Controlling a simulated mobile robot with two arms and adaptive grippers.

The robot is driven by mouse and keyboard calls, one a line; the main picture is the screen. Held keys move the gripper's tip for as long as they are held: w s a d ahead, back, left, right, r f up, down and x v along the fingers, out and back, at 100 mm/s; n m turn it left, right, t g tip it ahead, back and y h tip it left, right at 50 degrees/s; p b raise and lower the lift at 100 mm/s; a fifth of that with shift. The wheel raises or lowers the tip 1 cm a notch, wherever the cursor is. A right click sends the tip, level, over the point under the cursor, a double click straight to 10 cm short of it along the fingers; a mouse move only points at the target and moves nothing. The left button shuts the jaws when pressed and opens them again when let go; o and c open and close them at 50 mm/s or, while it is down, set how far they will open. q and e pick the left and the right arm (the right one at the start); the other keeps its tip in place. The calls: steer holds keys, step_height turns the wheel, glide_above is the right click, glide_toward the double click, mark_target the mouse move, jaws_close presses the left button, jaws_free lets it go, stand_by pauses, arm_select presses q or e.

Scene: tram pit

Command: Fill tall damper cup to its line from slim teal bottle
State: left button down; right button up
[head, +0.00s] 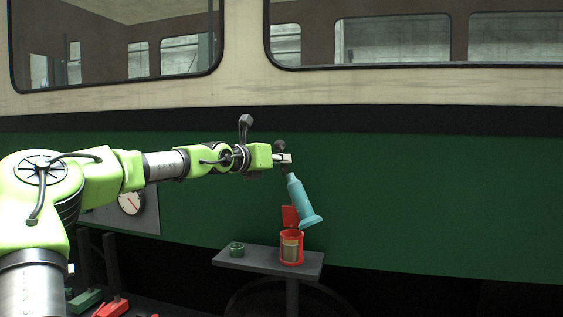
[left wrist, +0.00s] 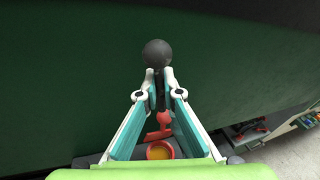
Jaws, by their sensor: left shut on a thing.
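The slim teal bottle (head: 301,200) hangs tilted from my left gripper (head: 287,160), its wide flanged end low and to the right, above the red cup. My left gripper is shut on the bottle's dark upper part, which ends in a dark ball (left wrist: 157,53) in the left wrist view. The tall red damper cup (head: 291,261) stands upright on a small grey stand, with its red lid raised behind it. A tan fill shows in its front window. In the left wrist view the cup (left wrist: 149,151) is open, with yellowish contents. No stream is visible. My right gripper is out of view.
The grey stand (head: 262,264) also holds a small dark green round pot (head: 237,249) left of the cup. The green tram side (head: 430,200) rises close behind. A dial gauge (head: 131,202) is at the left. Red and green items lie on the floor at lower left.

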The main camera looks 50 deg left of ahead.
mark_target(282, 141)
arm_select(q)
steer(key=shift+r+p, duration=2)
steer(key=shift+r, duration=1.3)
steer(key=shift+f, duration=0.1)
steer(key=shift+f+m+b, duration=0.25)
steer(key=shift+m+b, duration=0.25)
steer(key=shift+b, duration=0.45)
steer(key=shift+m+t+b, duration=0.3)
steer(key=shift+m+b, duration=0.8)
steer(key=shift+b, duration=0.05)
steer(key=shift+m+y+b, duration=0.4)
steer(key=shift+m+b, duration=0.25)
steer(key=shift+m, duration=0.25)
steer(key=shift+r+m+t, duration=0.15)
steer(key=shift+m+t, duration=0.15)
steer(key=shift+r, duration=0.15)
